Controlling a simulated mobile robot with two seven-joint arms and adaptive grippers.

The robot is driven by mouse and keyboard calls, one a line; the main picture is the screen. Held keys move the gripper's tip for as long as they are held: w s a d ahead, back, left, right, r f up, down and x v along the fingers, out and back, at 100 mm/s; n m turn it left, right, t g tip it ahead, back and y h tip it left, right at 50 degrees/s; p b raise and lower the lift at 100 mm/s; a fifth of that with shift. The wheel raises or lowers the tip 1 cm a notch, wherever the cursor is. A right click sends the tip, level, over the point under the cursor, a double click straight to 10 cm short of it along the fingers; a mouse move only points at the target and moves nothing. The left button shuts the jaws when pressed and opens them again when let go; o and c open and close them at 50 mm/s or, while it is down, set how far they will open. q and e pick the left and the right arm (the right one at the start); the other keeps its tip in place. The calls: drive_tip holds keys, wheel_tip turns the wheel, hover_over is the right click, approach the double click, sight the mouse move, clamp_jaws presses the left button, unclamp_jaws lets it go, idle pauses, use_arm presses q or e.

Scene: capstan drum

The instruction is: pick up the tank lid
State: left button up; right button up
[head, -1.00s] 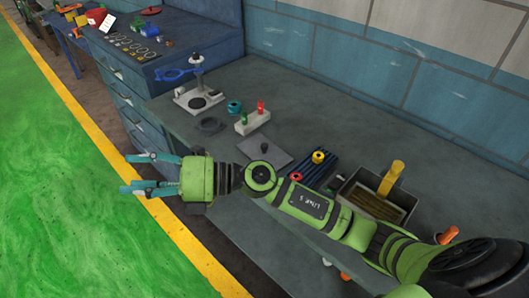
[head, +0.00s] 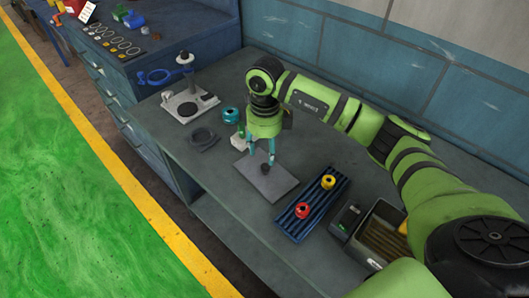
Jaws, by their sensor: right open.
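The tank lid looks to be the flat grey square plate (head: 273,187) with a dark round knob (head: 266,169) in its middle, lying on the grey bench. My right gripper (head: 261,157) points down over the plate, its two teal fingers apart. The fingertips appear just above and behind the knob, with nothing between them; I cannot tell the exact height gap. My left gripper is not in view.
A blue ribbed tray (head: 296,227) with a red spool (head: 303,210) and a yellow spool (head: 328,182) lies right of the plate. A dark open tank (head: 352,243) stands further right.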

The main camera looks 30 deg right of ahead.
sight(266, 166)
drive_tip(key=f+p, duration=0.1)
drive_tip(key=s+f+p, duration=0.1)
drive_tip(key=f+p, duration=0.1)
drive_tip(key=shift+s+a+f, duration=0.15)
drive_tip(key=shift+s+a, duration=0.15)
drive_tip(key=shift+s, duration=0.05)
wheel_tip(266, 166, down, 2)
drive_tip(key=shift+w+f, duration=0.15)
drive_tip(key=shift+f, duration=0.3)
drive_tip(key=c, duration=0.5)
clamp_jaws()
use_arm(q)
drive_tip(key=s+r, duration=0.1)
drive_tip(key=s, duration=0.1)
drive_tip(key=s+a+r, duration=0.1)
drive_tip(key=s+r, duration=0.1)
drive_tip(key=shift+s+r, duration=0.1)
use_arm(e)
drive_tip(key=shift+r, duration=0.1)
